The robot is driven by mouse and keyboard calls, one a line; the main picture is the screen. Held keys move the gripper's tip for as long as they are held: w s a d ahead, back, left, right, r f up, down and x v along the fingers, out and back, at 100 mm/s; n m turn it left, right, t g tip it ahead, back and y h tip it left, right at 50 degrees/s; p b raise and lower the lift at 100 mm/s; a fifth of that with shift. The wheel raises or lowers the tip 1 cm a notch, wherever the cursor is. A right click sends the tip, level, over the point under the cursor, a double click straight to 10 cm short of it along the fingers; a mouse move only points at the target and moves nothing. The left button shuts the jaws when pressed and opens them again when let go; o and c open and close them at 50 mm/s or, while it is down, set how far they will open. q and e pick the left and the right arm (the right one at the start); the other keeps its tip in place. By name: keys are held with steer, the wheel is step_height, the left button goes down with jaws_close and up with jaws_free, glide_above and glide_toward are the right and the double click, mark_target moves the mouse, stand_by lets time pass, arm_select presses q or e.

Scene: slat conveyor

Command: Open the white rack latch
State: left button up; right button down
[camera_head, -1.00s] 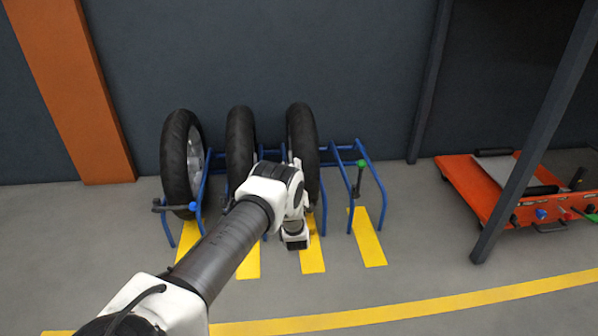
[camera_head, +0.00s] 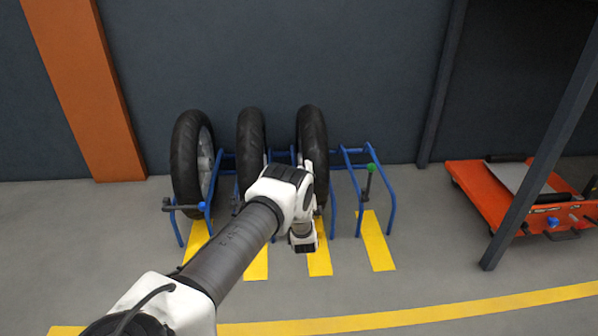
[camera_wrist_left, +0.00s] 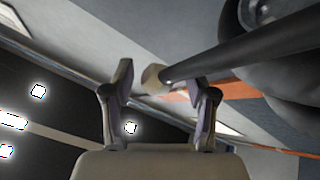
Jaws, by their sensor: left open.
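My left gripper (camera_wrist_left: 162,76) is open in the left wrist view. Its two fingers stand on either side of a pale knob (camera_wrist_left: 153,77) on the end of a dark bar (camera_wrist_left: 240,48), with the knob close to the fingertips. Whether a finger touches it I cannot tell. In the head view my left wrist (camera_head: 290,190) is in front of the third tyre's bay of the blue rack (camera_head: 390,200). It hides any white latch there, and the fingers are hard to make out. My right gripper is not in view.
Three black tyres (camera_head: 313,135) stand in the rack. A blue-marked latch (camera_head: 185,206) is at the left, and a green-knobbed latch (camera_head: 371,169) is at the empty right bay. An orange cart (camera_head: 475,180) and a dark post (camera_head: 535,165) are at the right.

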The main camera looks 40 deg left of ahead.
arm_select(q)
steer(key=v, duration=0.7)
steer(key=shift+s+d, duration=0.1)
steer(key=shift+d, duration=0.05)
